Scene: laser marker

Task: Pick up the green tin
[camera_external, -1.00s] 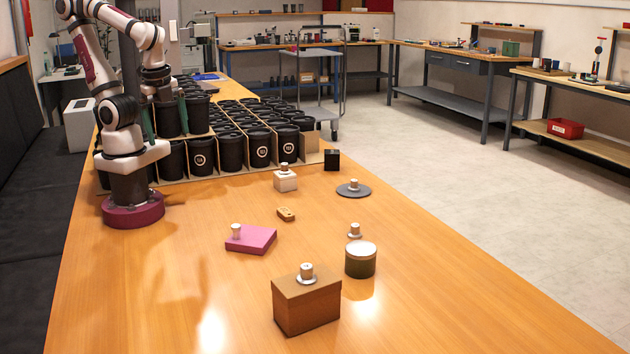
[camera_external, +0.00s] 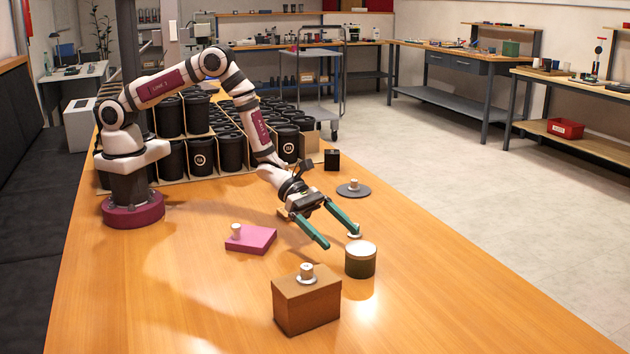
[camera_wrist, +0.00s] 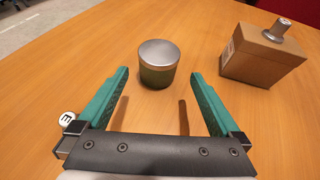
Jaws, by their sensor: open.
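The green tin (camera_external: 360,262) is a short dark green cylinder with a silver lid, upright on the wooden table. In the wrist view the tin (camera_wrist: 157,75) is ahead of my gripper (camera_wrist: 162,80), centred between the two green fingers and a little beyond or level with their tips. In the external view my gripper (camera_external: 342,240) is open, tilted down, with its fingertips just short of the tin and above the table. Nothing is between the fingers.
A brown box (camera_external: 307,304) with a metal knob stands close to the tin; it also shows in the wrist view (camera_wrist: 258,60). A pink block (camera_external: 252,239), a grey disc (camera_external: 353,190) and a black cube (camera_external: 332,160) lie nearby. Black cups (camera_external: 231,152) fill the back. The front left table is clear.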

